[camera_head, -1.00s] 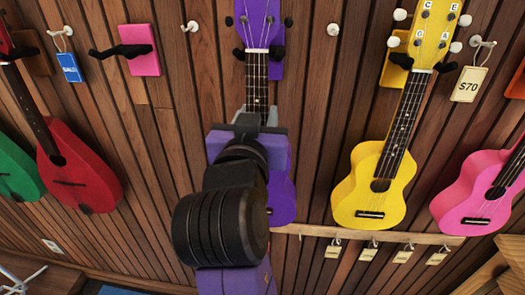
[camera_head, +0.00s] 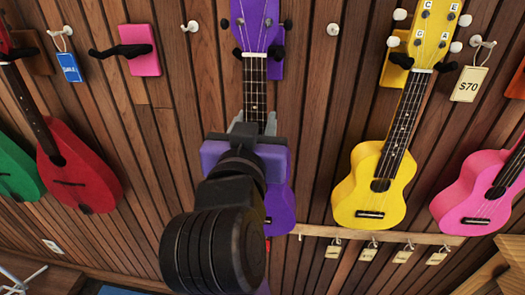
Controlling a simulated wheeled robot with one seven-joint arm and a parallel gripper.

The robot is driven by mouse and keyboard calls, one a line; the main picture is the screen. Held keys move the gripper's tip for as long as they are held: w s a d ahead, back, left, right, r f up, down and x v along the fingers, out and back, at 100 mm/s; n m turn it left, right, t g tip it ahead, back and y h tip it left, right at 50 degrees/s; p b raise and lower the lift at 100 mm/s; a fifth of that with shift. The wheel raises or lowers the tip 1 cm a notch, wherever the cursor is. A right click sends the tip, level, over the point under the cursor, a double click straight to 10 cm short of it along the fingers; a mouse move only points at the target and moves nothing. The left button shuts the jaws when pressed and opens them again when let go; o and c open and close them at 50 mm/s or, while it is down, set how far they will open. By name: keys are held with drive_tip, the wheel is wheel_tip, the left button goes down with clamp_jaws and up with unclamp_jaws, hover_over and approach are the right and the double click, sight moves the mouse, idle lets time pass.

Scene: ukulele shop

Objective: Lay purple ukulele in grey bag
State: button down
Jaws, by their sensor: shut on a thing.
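The purple ukulele (camera_head: 281,205) hangs upright on the wooden wall, its head between the black prongs of a wall hanger (camera_head: 277,53). My gripper (camera_head: 255,125) is at the lower part of its neck, with a grey finger on either side, shut on the neck. My wrist and arm hide much of the ukulele's body; its right edge shows. The grey bag is not in view.
A yellow ukulele (camera_head: 363,195) hangs close on the right, with a pink ukulele (camera_head: 475,195) beyond it. A red ukulele (camera_head: 82,170) and a green one (camera_head: 18,165) hang at the left. Price tags hang from a wooden rail (camera_head: 390,236) at lower right. An empty hanger (camera_head: 125,50) is at upper left.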

drive_tip(key=shift+s, duration=2.35)
